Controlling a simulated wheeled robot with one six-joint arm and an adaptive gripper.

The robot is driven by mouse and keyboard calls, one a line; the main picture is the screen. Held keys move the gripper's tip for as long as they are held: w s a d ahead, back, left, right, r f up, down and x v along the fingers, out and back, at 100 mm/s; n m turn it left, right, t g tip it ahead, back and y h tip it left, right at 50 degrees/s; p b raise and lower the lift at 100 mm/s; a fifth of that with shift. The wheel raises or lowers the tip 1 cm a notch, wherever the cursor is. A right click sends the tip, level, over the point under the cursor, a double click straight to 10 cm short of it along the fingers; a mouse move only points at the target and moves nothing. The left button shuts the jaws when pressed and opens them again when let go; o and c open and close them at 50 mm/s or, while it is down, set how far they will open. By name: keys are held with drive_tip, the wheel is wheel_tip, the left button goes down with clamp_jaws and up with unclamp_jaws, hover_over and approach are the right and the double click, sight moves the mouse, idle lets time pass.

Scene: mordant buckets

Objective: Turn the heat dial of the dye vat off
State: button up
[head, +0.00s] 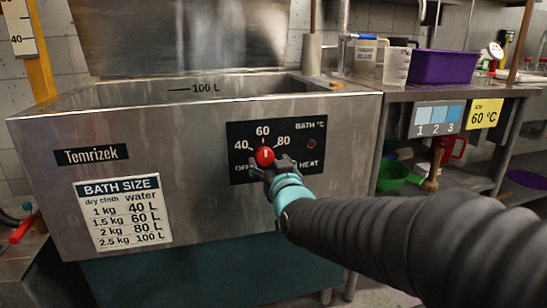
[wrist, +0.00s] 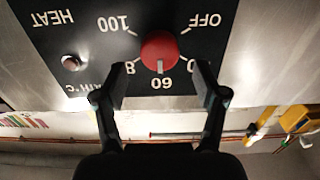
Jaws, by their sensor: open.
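The heat dial (head: 264,156) is a round red knob on the black control panel (head: 290,135) of the steel dye vat (head: 230,97). In the wrist view, upside down, the dial (wrist: 160,50) shows a white pointer line aimed at 60. OFF is printed at the panel's lower left in the head view. My gripper (head: 264,168) is in front of the panel at the dial. In the wrist view its two black fingers (wrist: 160,80) are apart, one on each side of the dial's pointer end. Contact with the dial cannot be told. The 100 mark is hidden in the head view.
A small indicator lamp (head: 311,143) sits right of the dial. A bath size chart (head: 123,212) is on the vat front. To the right, a steel bench (head: 440,91) holds a purple bin (head: 443,67) and jugs, with bowls on the shelf below.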

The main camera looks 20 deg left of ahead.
sight(266, 156)
drive_tip(key=shift+x, duration=1.9)
drive_tip(key=c, duration=1.1)
